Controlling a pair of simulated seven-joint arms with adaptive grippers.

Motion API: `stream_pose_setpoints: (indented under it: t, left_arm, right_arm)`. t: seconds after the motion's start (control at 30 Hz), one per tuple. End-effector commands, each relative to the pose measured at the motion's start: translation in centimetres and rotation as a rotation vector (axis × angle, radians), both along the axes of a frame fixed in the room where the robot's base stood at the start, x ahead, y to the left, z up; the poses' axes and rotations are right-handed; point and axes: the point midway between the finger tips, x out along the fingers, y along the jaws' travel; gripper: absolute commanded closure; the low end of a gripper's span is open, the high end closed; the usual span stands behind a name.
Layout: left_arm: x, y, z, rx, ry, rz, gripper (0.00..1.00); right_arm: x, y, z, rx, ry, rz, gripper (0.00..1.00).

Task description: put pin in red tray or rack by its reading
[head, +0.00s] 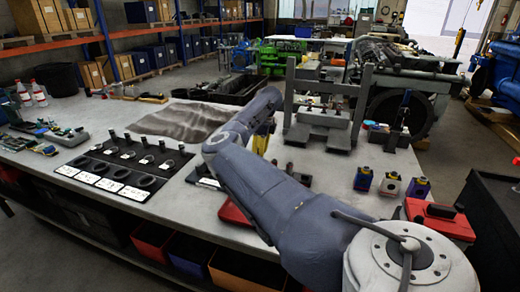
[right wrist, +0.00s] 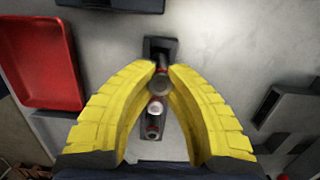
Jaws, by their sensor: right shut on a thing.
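My right gripper (head: 262,138) is mostly hidden behind my own arm in the head view. In the right wrist view its yellow fingers (right wrist: 159,82) are closed on a small metallic pin (right wrist: 160,86). More round metal and reddish parts show in line with the pin between the fingers, and a dark block lies just beyond the fingertips. I cannot tell whether the pin touches that block. The red tray (right wrist: 45,62) lies to the left, apart from the gripper. It also shows in the head view (head: 232,213), partly behind my arm. My left gripper is not in view.
A black board (head: 125,165) with rings, pegs and white labels lies left of my arm. A grey press-like frame (head: 325,105) stands behind on the right. Several small bottles (head: 390,183) and a red box (head: 440,218) stand at right. A dark mat (head: 183,122) lies at the back.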

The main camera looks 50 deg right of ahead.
Motion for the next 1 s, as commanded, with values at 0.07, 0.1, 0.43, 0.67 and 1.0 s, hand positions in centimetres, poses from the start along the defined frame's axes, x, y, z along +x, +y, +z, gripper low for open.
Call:
stream_pose_setpoints:
  t: [0.07,0.1,0.43,0.67,1.0]
  left_arm:
    - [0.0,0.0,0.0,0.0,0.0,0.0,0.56]
    - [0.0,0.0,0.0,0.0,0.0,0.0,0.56]
    - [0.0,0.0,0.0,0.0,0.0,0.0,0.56]
    - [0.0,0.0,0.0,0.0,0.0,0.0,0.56]
    - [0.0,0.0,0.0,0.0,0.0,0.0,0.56]
  right_arm:
    - [0.0,0.0,-0.2,0.0,0.0,0.0,1.0]
    - [0.0,0.0,-0.2,0.0,0.0,0.0,1.0]
    - [0.0,0.0,-0.4,-0.001,0.0,0.0,1.0]
    - [0.0,0.0,-0.5,0.0,0.0,0.0,1.0]
    - [0.0,0.0,-1.2,0.0,-0.001,-0.001,1.0]
